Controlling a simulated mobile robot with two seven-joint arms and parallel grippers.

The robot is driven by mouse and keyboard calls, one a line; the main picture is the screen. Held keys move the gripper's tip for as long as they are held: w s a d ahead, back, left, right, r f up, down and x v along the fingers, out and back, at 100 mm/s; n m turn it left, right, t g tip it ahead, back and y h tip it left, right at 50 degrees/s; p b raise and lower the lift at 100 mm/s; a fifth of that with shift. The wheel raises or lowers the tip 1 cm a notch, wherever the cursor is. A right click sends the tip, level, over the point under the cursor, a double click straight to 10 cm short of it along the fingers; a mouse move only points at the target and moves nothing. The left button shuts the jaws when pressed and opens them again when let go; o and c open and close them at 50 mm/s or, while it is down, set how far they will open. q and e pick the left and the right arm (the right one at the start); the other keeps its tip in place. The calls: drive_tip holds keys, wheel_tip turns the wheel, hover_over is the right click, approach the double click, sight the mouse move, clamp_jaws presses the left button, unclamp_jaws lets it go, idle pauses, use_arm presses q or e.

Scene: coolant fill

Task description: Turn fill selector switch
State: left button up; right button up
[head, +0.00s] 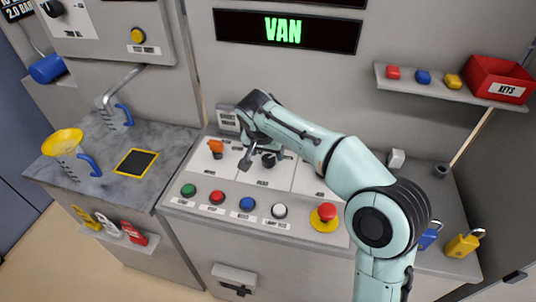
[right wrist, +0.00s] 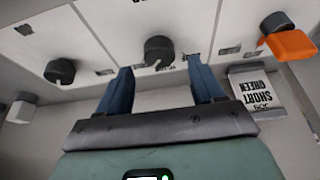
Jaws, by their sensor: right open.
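A control panel (head: 225,180) shows black rotary knobs and one orange-handled switch (head: 216,147). The middle black knob (head: 268,160) is partly covered by my right gripper (head: 262,157) in the head view. In the right wrist view the middle knob (right wrist: 158,52) has a pale pointer mark and lies ahead, between the lines of my two blue fingers (right wrist: 159,72). The fingers are apart and nothing is gripped. The orange switch (right wrist: 290,43) is at the right there, and another black knob (right wrist: 60,71) at the left. Which knob is the fill selector I cannot read. My left gripper is out of view.
Green (head: 188,190), red, blue and white buttons and a red emergency stop (head: 326,214) line the panel's front. A card holder (right wrist: 258,92) stands near the fingers. A display (head: 285,30) reads VAN.

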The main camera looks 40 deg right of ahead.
drive_tip(key=p+v, duration=0.1)
drive_tip(key=v, duration=0.8)
drive_tip(key=shift+a+r, duration=0.1)
drive_tip(key=shift+r, duration=0.05)
